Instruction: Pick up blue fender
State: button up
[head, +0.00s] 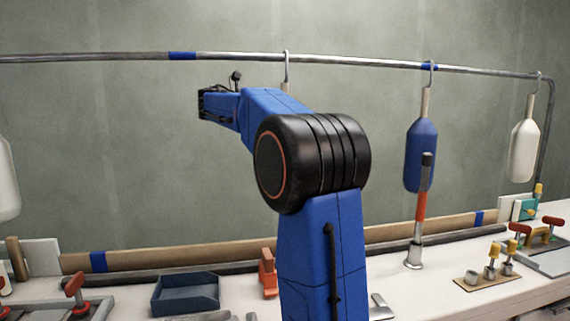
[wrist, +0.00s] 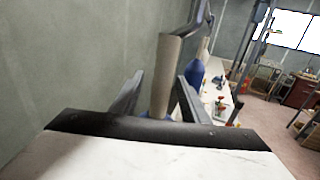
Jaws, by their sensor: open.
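A blue fender (head: 420,150) hangs upright by a hook from the metal rail, right of my arm in the head view. A blue shape that looks like it (wrist: 197,72) shows behind the right finger in the wrist view. My gripper (wrist: 157,95) is open. The pale neck of a nearer hanging item (wrist: 170,70) appears between its fingers; I cannot tell how deep it sits, and no grip on it shows. A hook (head: 286,68) also hangs behind my arm in the head view, and what hangs below is hidden.
A white fender (head: 524,150) hangs at the right, another (head: 7,180) at the left edge. An upright tool with an orange handle (head: 421,205) stands in front of the blue fender. The bench holds a dark tray (head: 186,294) and clamps. The wall is close behind the rail (head: 340,62).

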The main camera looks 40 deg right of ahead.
jog(key=d, duration=0.3)
jog(key=shift+s+d+f, duration=0.15)
jog(key=shift+s+d, duration=0.1)
jog(key=shift+s, duration=0.15)
jog(key=shift+c, duration=0.2)
grip_shut()
dwell(0.9)
